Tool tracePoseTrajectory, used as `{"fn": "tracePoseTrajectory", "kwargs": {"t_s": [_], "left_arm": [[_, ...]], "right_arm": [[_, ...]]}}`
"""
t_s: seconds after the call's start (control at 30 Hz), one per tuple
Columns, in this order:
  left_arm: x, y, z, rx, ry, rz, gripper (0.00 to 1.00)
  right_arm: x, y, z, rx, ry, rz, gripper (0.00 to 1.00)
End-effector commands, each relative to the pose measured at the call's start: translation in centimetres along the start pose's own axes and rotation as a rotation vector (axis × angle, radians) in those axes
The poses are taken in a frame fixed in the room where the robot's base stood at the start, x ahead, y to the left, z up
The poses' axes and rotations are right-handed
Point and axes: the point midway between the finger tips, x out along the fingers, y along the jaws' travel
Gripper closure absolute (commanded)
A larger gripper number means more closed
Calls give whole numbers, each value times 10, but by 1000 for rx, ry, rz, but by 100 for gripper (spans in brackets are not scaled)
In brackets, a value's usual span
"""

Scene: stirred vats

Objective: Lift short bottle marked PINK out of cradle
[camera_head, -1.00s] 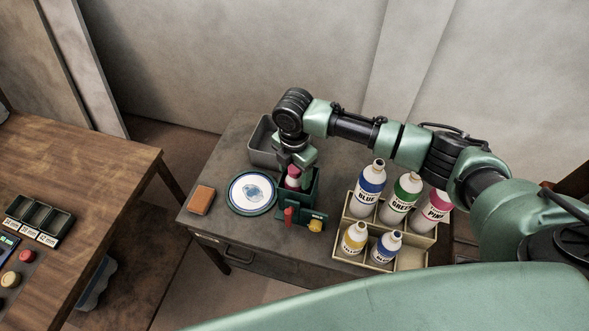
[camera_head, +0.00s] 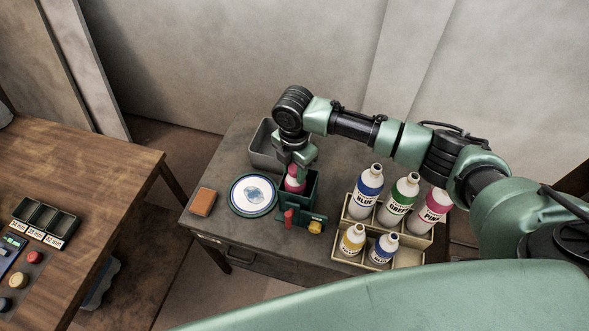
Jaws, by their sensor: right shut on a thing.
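A short bottle with a pink body (camera_head: 293,184) stands in the dark green cradle (camera_head: 306,212) on the metal cabinet top. Its lower part is hidden by the cradle walls, and I cannot read its label. My right gripper (camera_head: 294,168) comes down from above and is shut on the top of the bottle. The cradle has a red part and a yellow knob on its front. My left gripper is not in view.
A crate (camera_head: 394,237) right of the cradle holds several bottles marked BLUE, GREEN, PINK and shorter ones. A round plate (camera_head: 253,196), an orange-brown block (camera_head: 203,201) and a grey bin (camera_head: 263,150) are nearby. A wooden table (camera_head: 80,180) stands at left.

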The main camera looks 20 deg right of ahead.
Motion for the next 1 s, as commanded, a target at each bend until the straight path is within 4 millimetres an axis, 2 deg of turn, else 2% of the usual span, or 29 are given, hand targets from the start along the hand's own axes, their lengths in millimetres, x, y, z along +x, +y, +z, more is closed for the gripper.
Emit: {"fn": "tracePoseTrajectory", "kwargs": {"t_s": [0.03, 0.5, 1.0], "left_arm": [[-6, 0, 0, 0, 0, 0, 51], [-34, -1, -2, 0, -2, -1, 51], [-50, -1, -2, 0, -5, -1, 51]], "right_arm": [[-7, 0, 0, 0, 0, 2, 100], [-36, 0, 0, -1, 1, 2, 100], [-65, 0, 0, 1, 0, 3, 100]]}}
